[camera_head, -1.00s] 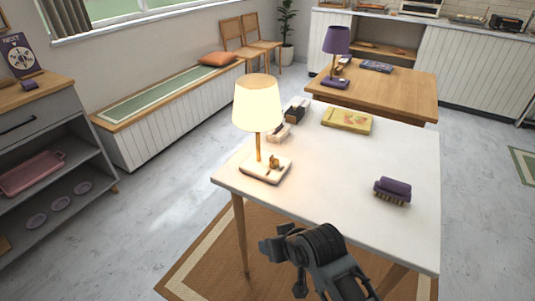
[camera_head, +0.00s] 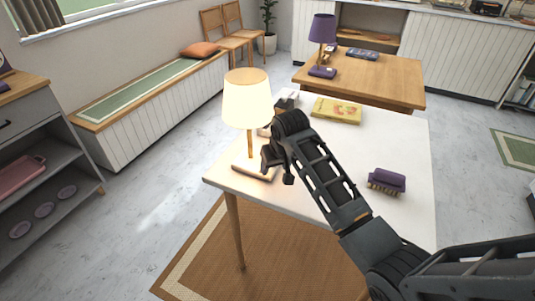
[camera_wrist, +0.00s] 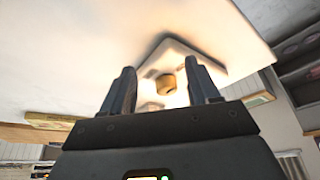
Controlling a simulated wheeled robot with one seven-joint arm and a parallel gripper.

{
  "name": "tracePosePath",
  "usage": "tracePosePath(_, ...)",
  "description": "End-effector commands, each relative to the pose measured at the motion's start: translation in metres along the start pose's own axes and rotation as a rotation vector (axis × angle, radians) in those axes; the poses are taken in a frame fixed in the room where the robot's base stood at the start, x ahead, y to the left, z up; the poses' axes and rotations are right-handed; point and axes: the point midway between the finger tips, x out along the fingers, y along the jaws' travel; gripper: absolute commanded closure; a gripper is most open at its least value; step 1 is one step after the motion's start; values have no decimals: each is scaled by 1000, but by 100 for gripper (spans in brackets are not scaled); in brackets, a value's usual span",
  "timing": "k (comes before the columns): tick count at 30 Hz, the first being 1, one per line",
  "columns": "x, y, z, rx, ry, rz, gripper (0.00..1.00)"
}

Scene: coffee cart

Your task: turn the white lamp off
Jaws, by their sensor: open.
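The white lamp (camera_head: 247,103) stands upright on the near left part of the white table (camera_head: 345,143), and its shade glows, so it is lit. A round golden knob (camera_wrist: 166,84) on the lamp's base (camera_wrist: 192,50) shows in the gap between the fingers. I cannot tell whether the fingers touch it.
A purple brush (camera_head: 387,181) lies right of my arm, and a yellow book (camera_head: 336,111) lies at the table's back. A purple lamp (camera_head: 322,30) stands on the wooden table (camera_head: 385,80) behind. The white table's right part is mostly clear.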

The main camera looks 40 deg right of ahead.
Motion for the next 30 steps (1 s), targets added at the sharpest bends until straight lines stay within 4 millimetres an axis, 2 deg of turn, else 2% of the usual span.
tracePosePath(6, 13, 0, -36, -2, -1, 1, 40)
tracePosePath(12, 23, 0, -57, 0, 0, 0, 40)
tracePosePath(18, 34, 0, -55, 0, -1, 0, 40)
tracePosePath(26, 35, 0, -55, 0, 0, -1, 40)
tracePosePath(30, 35, 0, -55, 0, 0, -1, 51)
